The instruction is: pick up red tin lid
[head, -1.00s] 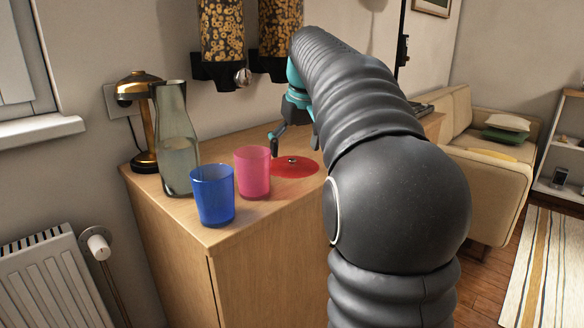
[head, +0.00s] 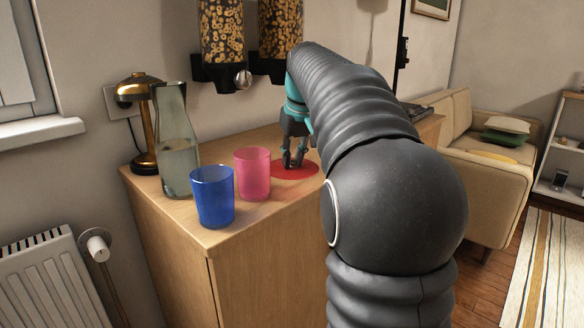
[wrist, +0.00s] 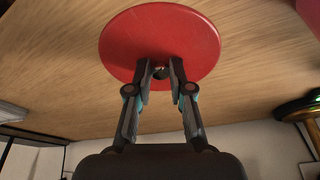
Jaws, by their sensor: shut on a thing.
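The red tin lid (head: 308,173) is a flat red disc on the wooden cabinet top, behind and to the right of the pink cup. In the wrist view the lid (wrist: 160,30) fills the top middle, with a small dark knob (wrist: 161,72) between the fingertips. My gripper (head: 293,163) points down over the lid and is shut on its knob. The gripper (wrist: 160,70) also shows in the wrist view, with both fingers close in on the knob. The lid appears to lie flat on the top; I cannot tell any gap beneath it.
A pink cup (head: 253,174), a blue cup (head: 212,197), a grey-green carafe (head: 176,145) and a brass lamp (head: 146,120) stand left of my gripper. Two cereal dispensers (head: 222,35) hang on the wall above the wooden cabinet (head: 245,240).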

